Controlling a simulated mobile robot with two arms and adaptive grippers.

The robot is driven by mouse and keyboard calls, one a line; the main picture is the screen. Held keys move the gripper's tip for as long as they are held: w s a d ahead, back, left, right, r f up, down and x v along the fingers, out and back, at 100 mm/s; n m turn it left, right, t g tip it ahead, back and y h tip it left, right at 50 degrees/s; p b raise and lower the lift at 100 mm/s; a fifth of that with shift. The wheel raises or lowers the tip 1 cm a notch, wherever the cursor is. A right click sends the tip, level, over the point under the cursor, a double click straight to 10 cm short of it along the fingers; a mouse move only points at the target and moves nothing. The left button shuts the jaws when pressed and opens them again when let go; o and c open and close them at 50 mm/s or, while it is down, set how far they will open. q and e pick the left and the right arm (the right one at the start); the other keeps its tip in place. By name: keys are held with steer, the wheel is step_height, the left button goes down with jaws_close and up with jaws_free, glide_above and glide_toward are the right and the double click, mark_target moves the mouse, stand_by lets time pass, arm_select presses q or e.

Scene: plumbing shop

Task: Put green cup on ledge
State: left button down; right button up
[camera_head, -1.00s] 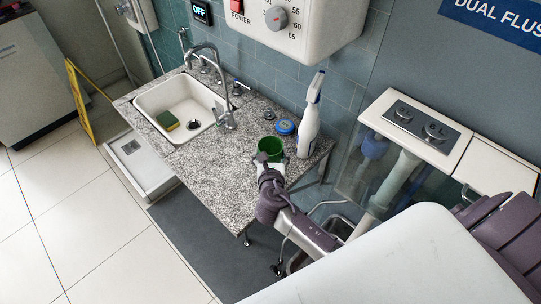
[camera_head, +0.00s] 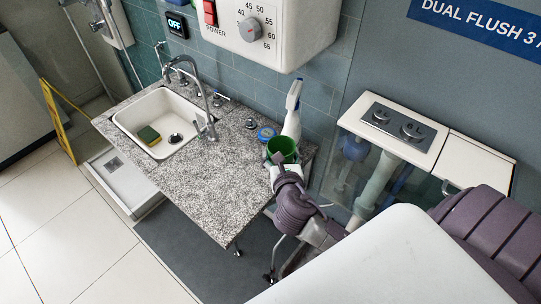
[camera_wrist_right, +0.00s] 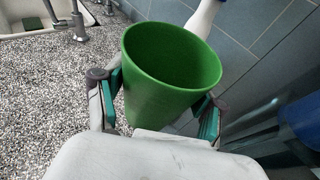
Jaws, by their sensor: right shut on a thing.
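The green cup (camera_head: 284,146) is upright and open at the top, near the right end of the speckled granite counter (camera_head: 205,195). My right gripper (camera_head: 281,163) is shut on it. In the right wrist view the cup (camera_wrist_right: 165,95) sits between the two teal-padded fingers of my gripper (camera_wrist_right: 158,103), one on each side. The cup's base is hidden, so I cannot tell its exact height over the counter. A white ledge (camera_head: 480,165) adjoins the flush panel at the right; which surface the task calls the ledge is not clear. My left gripper is not in view.
The sink (camera_head: 140,115) with a sponge (camera_head: 149,136) and a faucet (camera_head: 207,95) are farther left. The front of the counter is clear.

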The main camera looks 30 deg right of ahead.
mark_target(293, 155)
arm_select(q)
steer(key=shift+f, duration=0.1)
arm_select(e)
steer(key=shift+s+d+r, duration=0.5)
steer(key=shift+s, duration=0.2)
steer(key=shift+s+d+r, duration=0.45)
steer(key=shift+s+r, duration=0.05)
steer(key=shift+s, duration=0.2)
stand_by(0.7)
